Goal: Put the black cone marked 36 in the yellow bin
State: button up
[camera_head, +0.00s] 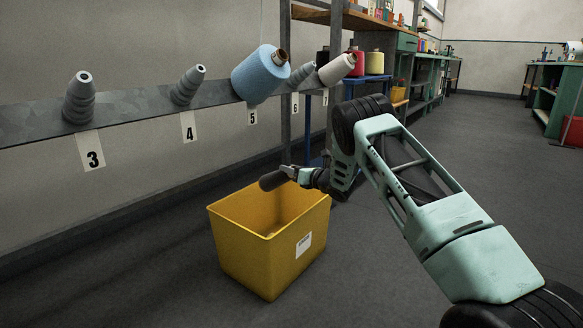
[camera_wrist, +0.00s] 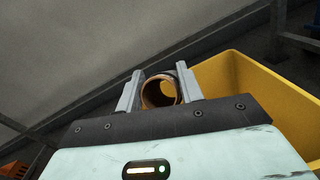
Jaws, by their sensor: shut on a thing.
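My gripper (camera_head: 291,174) is shut on a dark cone (camera_head: 272,180), held lying roughly sideways above the back part of the yellow bin (camera_head: 240,252). In the wrist view the cone (camera_wrist: 175,80) shows as a dark shell with a brown, hollow open end between the two grey fingers of my gripper (camera_wrist: 160,76). No number can be read on it. The yellow bin stands on the floor, open at the top, with a white label on its front. It also shows in the wrist view (camera_wrist: 245,75), to the right of the cone. The bin's bottom is mostly hidden.
A grey rail (camera_head: 140,101) with numbered holders runs along the wall behind the bin. A blue cone (camera_head: 258,73) sits at holder 5 and a cream cone (camera_head: 337,69) further right. A shelf post (camera_head: 286,110) rises behind the bin. The grey floor around the bin is clear.

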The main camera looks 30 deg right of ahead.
jog(key=shift+f+b, duration=0.4)
jog(key=shift+f, duration=0.9)
jog(key=o, duration=1.2)
jog(key=p+v, duration=0.7)
jog(key=v, duration=1)
jog(key=shift+s+r, duration=0.1)
jog(key=shift+s, duration=0.15)
